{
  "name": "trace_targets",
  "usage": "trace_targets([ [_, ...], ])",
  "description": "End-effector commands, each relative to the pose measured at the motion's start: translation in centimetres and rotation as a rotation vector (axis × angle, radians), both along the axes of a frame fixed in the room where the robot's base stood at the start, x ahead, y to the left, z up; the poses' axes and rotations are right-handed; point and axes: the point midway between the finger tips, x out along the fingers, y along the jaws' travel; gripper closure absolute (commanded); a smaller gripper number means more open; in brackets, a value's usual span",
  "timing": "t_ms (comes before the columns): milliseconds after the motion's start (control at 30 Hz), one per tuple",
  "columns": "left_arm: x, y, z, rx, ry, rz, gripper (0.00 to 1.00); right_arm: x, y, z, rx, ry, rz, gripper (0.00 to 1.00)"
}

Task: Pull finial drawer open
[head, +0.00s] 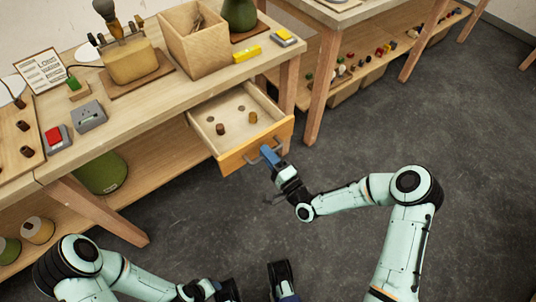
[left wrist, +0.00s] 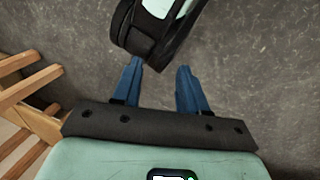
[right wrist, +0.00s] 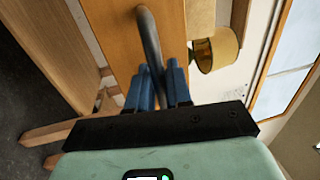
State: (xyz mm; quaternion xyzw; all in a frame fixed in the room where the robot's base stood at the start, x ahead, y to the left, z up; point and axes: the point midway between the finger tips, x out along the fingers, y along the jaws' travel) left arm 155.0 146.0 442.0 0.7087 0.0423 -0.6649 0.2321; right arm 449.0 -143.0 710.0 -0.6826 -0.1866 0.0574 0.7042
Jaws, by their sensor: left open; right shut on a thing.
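The finial drawer (head: 238,118) stands pulled out from under the workbench, its inside in view. Several small finials lie in it, among them a brown one (head: 252,117) and a dark one (head: 220,129). My right gripper (head: 268,152) is shut on the metal handle (head: 279,144) of the drawer's orange-brown front. In the right wrist view the blue fingers (right wrist: 160,82) close around the grey bar handle (right wrist: 150,40). My left gripper (left wrist: 160,85) is open and empty over the floor, away from the drawer.
The workbench top holds a wooden box (head: 195,45), a tool holder (head: 130,62), a yellow block (head: 247,52) and a grey box with a red button (head: 57,138). A green pot (head: 100,172) stands on the lower shelf. The floor before the drawer is clear apart from my arms.

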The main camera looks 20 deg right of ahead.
Motion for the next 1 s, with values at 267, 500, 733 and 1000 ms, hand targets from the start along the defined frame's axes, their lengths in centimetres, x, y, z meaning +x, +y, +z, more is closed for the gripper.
trace_targets([
  [267,0.0,0.0,0.0,0.000,0.000,0.000,0.57,0.0,0.1,0.0,0.000,0.000,0.003,0.65],
  [500,0.0,0.0,0.0,0.000,0.000,0.000,0.57,0.0,0.0,0.0,0.000,0.000,0.001,0.65],
  [733,-0.4,-0.2,0.4,-0.005,0.009,-0.004,0.57,-2.3,-0.9,-0.5,0.000,0.004,-0.001,0.65],
  [1000,-1.1,-0.5,0.9,-0.014,0.030,-0.012,0.57,-7.9,-2.9,-1.6,0.001,0.006,0.000,0.65],
])
